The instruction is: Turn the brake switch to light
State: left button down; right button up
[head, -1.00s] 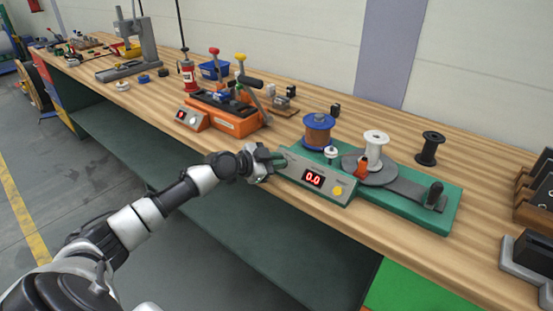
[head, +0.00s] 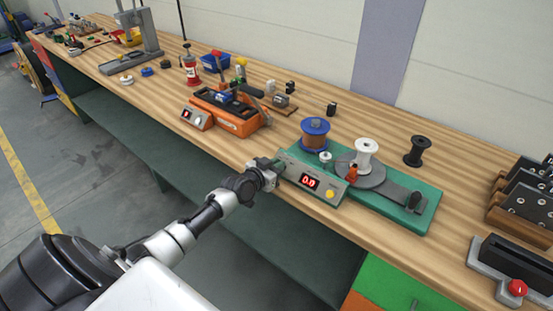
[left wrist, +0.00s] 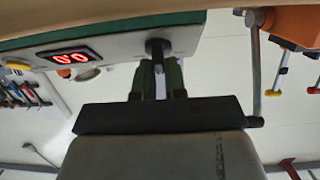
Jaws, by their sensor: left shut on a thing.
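The green-based winding device (head: 428,212) stands on the bench with a grey front panel (head: 297,172). Its red display (head: 310,183) reads 0.0, and a yellow button (head: 330,194) is to the right of it. My left gripper (head: 274,165) is at the panel's left end. In the left wrist view, my gripper's green fingers (left wrist: 158,76) are shut on the dark brake switch (left wrist: 158,47), beside the display (left wrist: 70,56). The fingers cover part of the switch, and I cannot read its setting. My right gripper is not in view.
A copper-wire spool (head: 314,135), a white spool (head: 365,154) and a black spool (head: 417,151) are at the device. An orange machine (head: 236,121) stands to its left. A dark block with a red knob (head: 516,288) is at the right front. Bare wood lies between them.

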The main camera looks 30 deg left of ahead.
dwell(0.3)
pick_arm(q)
jog(key=c, duration=1.2)
grip_release()
jog(key=v, duration=1.1)
jog(key=shift+d, duration=0.1)
